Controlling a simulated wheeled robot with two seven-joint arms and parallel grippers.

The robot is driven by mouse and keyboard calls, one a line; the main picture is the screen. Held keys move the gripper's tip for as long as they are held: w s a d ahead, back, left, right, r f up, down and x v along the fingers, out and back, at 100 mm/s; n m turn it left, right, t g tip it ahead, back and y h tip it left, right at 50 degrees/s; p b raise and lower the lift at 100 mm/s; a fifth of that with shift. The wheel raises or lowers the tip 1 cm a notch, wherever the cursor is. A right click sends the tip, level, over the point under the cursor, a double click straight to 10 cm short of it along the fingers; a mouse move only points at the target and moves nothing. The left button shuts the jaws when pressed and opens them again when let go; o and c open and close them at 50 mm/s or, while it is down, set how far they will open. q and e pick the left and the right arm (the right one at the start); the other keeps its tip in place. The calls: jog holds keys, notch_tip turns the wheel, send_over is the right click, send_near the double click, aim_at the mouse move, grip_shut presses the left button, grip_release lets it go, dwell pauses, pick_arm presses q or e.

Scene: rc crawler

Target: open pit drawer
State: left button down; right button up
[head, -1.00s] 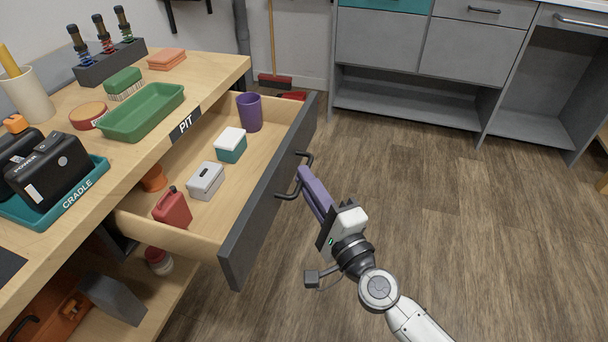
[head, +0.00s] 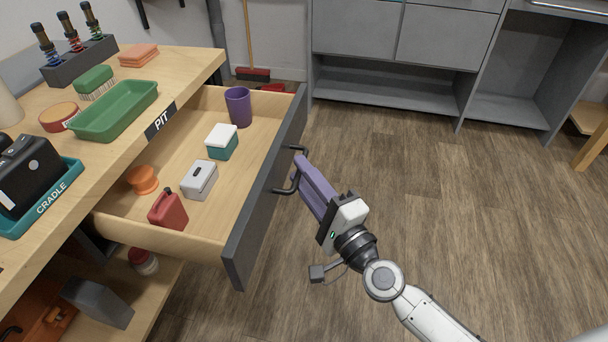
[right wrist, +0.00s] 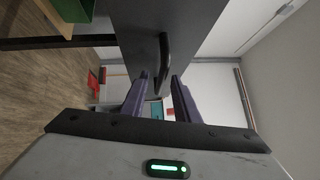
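The pit drawer (head: 250,165) is pulled well out from under the wooden bench, beside the "PIT" label (head: 160,122). Its dark front (head: 262,205) carries a black bar handle (head: 283,190). My right gripper (head: 301,163) is at the handle, with its purple fingers pointing toward the drawer front. In the right wrist view the two fingers (right wrist: 159,88) stand apart, with the handle (right wrist: 164,60) in line with the gap between them. I see no finger pressed on the bar; exact contact is unclear. My left gripper is not in view.
The drawer holds a purple cup (head: 238,107), a teal box with white lid (head: 222,141), a grey box (head: 200,179), a red can (head: 168,210) and an orange part (head: 142,180). A green tray (head: 115,110) sits on the bench. Floor (head: 430,220) right of the drawer is clear.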

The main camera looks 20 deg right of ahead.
pick_arm(q)
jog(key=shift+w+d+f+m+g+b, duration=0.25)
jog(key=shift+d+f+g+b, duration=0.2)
jog(key=shift+b, duration=0.3)
pick_arm(e)
jog(key=v, duration=1)
jog(key=shift+s, duration=0.2)
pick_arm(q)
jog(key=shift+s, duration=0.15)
